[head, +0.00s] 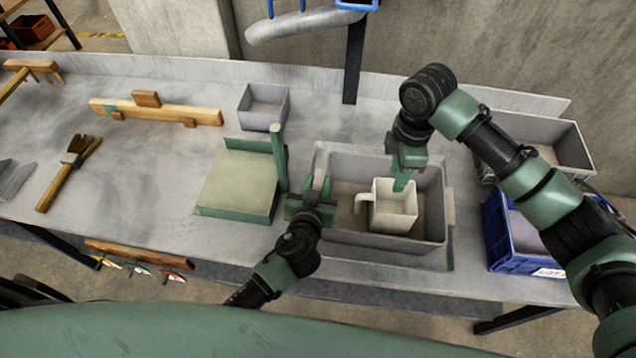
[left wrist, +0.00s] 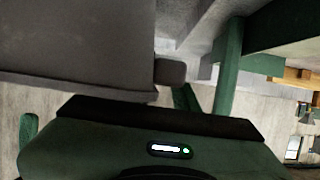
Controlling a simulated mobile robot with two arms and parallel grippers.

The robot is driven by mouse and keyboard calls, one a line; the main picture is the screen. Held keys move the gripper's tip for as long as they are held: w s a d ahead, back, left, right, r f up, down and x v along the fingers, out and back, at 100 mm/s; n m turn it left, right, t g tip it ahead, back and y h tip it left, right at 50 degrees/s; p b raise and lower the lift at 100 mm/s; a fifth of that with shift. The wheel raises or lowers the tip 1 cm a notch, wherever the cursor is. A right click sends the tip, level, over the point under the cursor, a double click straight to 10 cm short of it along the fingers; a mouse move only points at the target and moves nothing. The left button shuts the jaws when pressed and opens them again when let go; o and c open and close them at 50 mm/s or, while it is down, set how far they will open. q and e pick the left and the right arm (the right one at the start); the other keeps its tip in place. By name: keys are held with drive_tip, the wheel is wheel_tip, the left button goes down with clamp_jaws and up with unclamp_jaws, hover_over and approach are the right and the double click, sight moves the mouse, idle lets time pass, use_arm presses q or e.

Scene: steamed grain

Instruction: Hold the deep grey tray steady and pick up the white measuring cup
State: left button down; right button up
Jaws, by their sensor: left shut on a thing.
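The deep grey tray (head: 345,238) stands on the workbench in the head view; its grey wall fills the upper left of the left wrist view (left wrist: 80,45). The white measuring cup (head: 396,215) stands upright inside the tray, its handle to the left. My left gripper (head: 316,190) is shut on the tray's left rim. My right gripper (head: 403,180) points down from above, with a green finger at the cup's far rim. Its other finger is hidden, so I cannot tell whether it is open or shut, or whether it touches the cup.
A green scale-like stand (head: 236,185) with a post is close left of the tray. A small grey bin (head: 263,106) stands behind it. A blue crate (head: 510,240) is at the right, with another grey tray (head: 555,140) behind. A brush (head: 70,170) lies far left.

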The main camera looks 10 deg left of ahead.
idle(0.9)
drive_tip(key=shift+c, duration=0.9)
drive_tip(key=a+f+m+t+y, duration=0.5)
drive_tip(key=a+m, duration=0.1)
drive_tip(key=a, duration=0.4)
drive_tip(key=m+t+h, duration=0.4)
drive_tip(key=m+t, duration=0.4)
drive_tip(key=m, duration=0.5)
hover_over(416, 244)
drive_tip(key=shift+w+d+f, duration=0.1)
drive_tip(key=shift+w, duration=0.15)
drive_tip(key=x, duration=1.1)
drive_tip(key=shift+w, duration=0.4)
